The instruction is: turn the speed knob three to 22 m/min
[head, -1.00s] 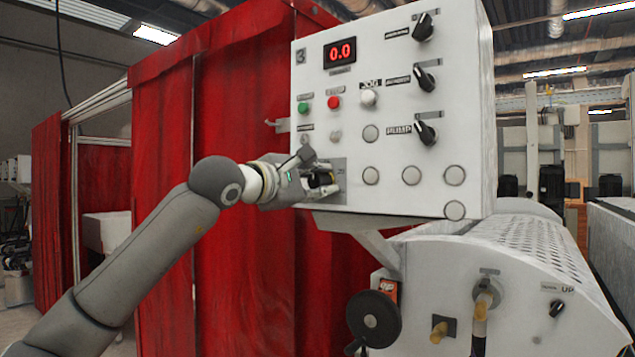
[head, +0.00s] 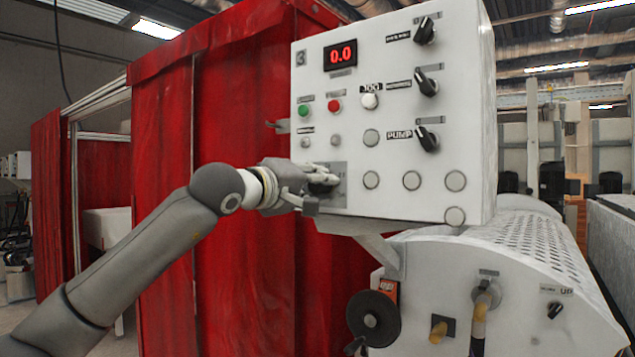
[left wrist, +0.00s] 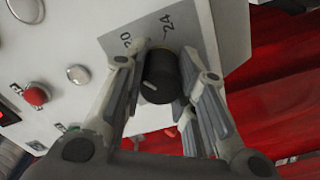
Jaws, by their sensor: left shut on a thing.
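The speed knob (left wrist: 160,78) is black and round, with a short pale mark on its face. It sits on a grey plate (left wrist: 150,38) printed with 20 and 24. My left gripper (left wrist: 166,72) has one finger on either side of the knob and is shut on it. In the head view my left gripper (head: 322,183) is at the lower left of the white control panel (head: 440,110) and mostly hides the knob. The red display (head: 341,55) reads 0.0, beside a mark 3. The right gripper is not in view.
Green (head: 304,110) and red (head: 334,105) buttons sit above my left gripper. Black selector switches (head: 427,138) line the panel's right side. A red curtain (head: 240,110) hangs behind my left arm. The white roller machine (head: 500,270) stands below the panel.

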